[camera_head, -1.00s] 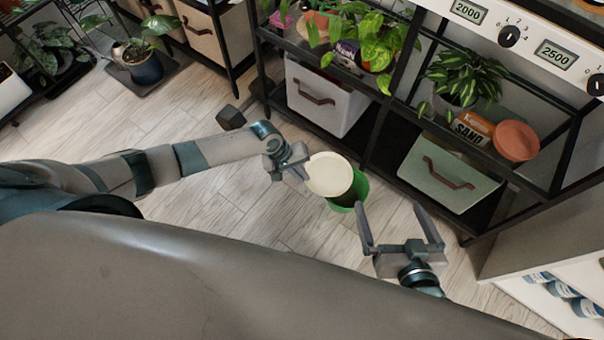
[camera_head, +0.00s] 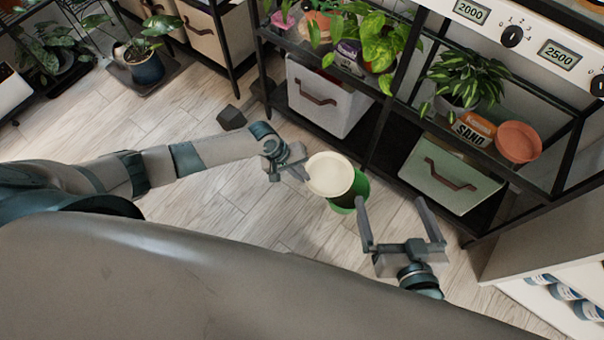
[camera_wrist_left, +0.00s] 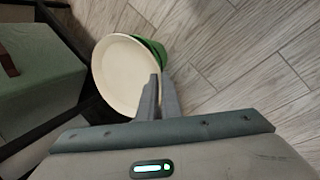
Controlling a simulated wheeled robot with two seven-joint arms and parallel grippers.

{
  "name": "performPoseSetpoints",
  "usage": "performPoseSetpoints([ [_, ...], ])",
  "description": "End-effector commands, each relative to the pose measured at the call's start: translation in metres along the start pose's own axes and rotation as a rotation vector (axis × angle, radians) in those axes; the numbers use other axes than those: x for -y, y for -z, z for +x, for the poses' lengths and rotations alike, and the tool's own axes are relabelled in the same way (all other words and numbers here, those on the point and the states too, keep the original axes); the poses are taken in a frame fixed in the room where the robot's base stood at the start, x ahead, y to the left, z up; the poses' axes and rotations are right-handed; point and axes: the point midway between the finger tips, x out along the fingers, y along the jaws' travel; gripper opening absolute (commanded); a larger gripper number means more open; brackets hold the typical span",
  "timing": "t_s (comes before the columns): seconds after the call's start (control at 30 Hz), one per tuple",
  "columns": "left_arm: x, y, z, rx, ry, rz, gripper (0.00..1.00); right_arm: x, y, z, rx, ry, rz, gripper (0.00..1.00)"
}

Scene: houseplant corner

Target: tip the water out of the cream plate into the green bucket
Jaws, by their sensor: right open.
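The cream plate (camera_head: 329,173) is held over the green bucket (camera_head: 352,193) and covers most of its mouth in the head view. My left gripper (camera_head: 304,173) is shut on the plate's left rim. In the left wrist view the plate (camera_wrist_left: 124,74) lies in front of my left fingers (camera_wrist_left: 160,92), with part of the green bucket (camera_wrist_left: 157,49) showing behind it. I cannot make out water on the plate. The bucket's inside is mostly hidden. My right gripper (camera_head: 394,215) is open and empty, to the right of the bucket and apart from it.
A black shelf rack stands behind the bucket, with a white bin (camera_head: 327,97), a green bin (camera_head: 449,172), potted plants, a sand bag (camera_head: 474,130) and a terracotta saucer (camera_head: 518,142). A dark block (camera_head: 231,118) lies on the floor. Wooden floor (camera_head: 240,215) is clear left of the bucket.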

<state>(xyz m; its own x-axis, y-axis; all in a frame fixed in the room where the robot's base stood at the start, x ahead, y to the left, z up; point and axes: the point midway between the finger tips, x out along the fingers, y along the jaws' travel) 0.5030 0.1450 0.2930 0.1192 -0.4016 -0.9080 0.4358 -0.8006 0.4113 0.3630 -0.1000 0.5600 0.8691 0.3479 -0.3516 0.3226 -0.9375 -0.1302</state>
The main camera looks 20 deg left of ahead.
Motion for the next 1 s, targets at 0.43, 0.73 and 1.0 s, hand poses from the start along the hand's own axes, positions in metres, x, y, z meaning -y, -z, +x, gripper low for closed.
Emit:
performPoseSetpoints([
  [0.43, -0.004, -0.001, -0.007, 0.0, 0.0, 0.0, 0.0, -0.008, -0.023, -0.005, 0.139, -0.014, 0.013, 1.0],
  [0.73, -0.005, -0.001, -0.012, 0.0, 0.0, 0.0, 0.0, -0.013, -0.039, -0.011, 0.231, -0.024, 0.023, 1.0],
  [1.0, -0.007, -0.001, -0.016, 0.0, 0.0, 0.0, 0.0, -0.017, -0.053, -0.018, 0.314, -0.033, 0.032, 1.0],
])
